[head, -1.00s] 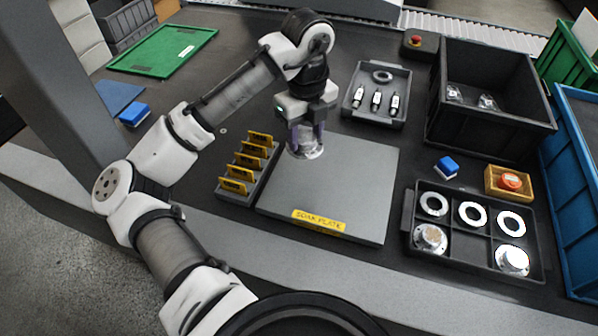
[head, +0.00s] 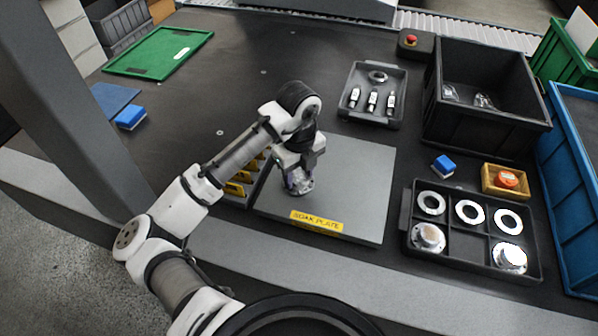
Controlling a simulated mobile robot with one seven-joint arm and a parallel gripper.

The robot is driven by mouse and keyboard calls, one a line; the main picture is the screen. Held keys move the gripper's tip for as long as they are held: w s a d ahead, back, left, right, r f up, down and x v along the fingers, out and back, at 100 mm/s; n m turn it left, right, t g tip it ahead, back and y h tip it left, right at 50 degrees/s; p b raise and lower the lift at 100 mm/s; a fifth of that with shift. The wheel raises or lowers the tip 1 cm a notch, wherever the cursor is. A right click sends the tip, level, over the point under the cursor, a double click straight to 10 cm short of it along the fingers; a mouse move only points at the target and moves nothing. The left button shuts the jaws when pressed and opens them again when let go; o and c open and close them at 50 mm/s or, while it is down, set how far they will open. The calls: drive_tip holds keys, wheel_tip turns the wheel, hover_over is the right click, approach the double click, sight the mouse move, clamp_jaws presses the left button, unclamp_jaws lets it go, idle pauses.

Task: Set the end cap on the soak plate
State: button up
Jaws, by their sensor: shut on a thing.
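The soak plate (head: 348,192) is a flat grey slab with a yellow label on its front edge. My gripper (head: 299,181) is over the left part of the plate, pointing down. It is shut on the end cap (head: 303,187), a shiny silver round part with a flange. The cap is at or just above the plate surface; I cannot tell whether it touches. The fingers and wrist hide part of the cap.
A rack of yellow tags (head: 238,186) stands against the plate's left side, partly behind my arm. A black divided tray (head: 471,241) with rings and silver caps lies right of the plate. A grey tray (head: 373,108) and a black bin (head: 485,125) stand behind. The plate's right half is clear.

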sight(299, 177)
drive_tip(key=shift+f, duration=0.2)
drive_tip(key=o, duration=1.1)
drive_tip(key=shift+r, duration=0.15)
wheel_tip(299, 177, up, 12)
